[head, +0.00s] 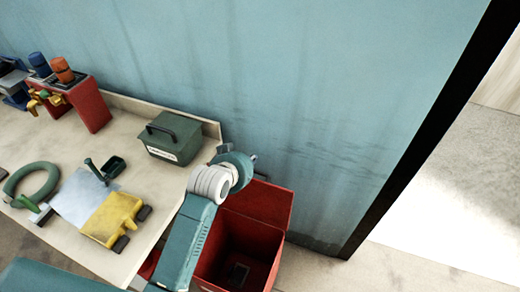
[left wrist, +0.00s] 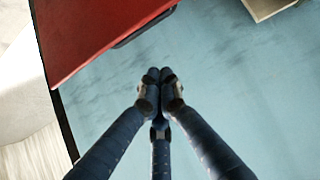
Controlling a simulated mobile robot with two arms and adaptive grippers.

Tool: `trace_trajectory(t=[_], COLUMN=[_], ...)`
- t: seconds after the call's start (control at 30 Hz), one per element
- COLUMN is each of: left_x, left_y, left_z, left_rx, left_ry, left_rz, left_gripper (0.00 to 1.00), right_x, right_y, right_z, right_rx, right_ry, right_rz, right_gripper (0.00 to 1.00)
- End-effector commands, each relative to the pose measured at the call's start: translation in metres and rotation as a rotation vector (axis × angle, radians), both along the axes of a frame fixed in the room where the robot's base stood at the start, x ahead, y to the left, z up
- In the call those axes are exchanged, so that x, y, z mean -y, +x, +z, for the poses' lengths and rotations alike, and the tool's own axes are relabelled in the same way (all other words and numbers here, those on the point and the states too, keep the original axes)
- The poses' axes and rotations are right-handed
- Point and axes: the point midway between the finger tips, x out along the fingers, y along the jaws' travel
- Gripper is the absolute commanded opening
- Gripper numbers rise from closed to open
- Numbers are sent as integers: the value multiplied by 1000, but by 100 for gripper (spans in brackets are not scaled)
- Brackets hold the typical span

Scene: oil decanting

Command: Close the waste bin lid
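The red waste bin (head: 235,250) stands on the floor at the right end of the workbench, with a dark item inside. Its red lid (head: 266,203) is open and stands up at the back, near the wall. My left arm reaches over the bin's left side. My left gripper (head: 253,158) is at the upper left of the lid, mostly hidden behind its own wrist. In the left wrist view the left gripper (left wrist: 160,75) has its fingertips together with nothing between them. The lid (left wrist: 95,35) is at upper left there, apart from the fingertips. My right gripper is not in view.
The workbench (head: 150,105) holds a green box (head: 172,137) near the bin, a yellow item (head: 112,217), a green hose coil (head: 32,183) and a red stand (head: 88,103). The blue wall (head: 330,120) is close behind the bin. Floor to the right is clear.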

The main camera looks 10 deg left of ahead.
Motion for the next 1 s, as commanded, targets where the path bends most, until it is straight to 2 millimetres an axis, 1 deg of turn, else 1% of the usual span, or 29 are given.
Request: trace_trajectory(t=[0.17, 0.4, 0.6, 0.7, 0.8, 1.0], left_x=[4, 10, 15, 12, 9, 7], left_y=[16, 52, 77, 58, 48, 38], left_z=[-11, -38, -59, -61, -64, -69], left_rx=[-1, -1, 0, -4, -1, 1], left_ry=[-1, -1, -1, -1, -1, -1], left_rz=[0, 1, 0, 0, 1, 1], left_gripper=[0, 0, 0, 0, 0, 0], right_x=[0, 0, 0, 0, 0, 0], right_y=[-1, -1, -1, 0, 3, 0], right_z=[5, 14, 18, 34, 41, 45], right_rx=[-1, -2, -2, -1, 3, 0], right_ry=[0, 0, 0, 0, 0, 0], right_rz=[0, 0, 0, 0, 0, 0], right_gripper=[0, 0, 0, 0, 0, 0])
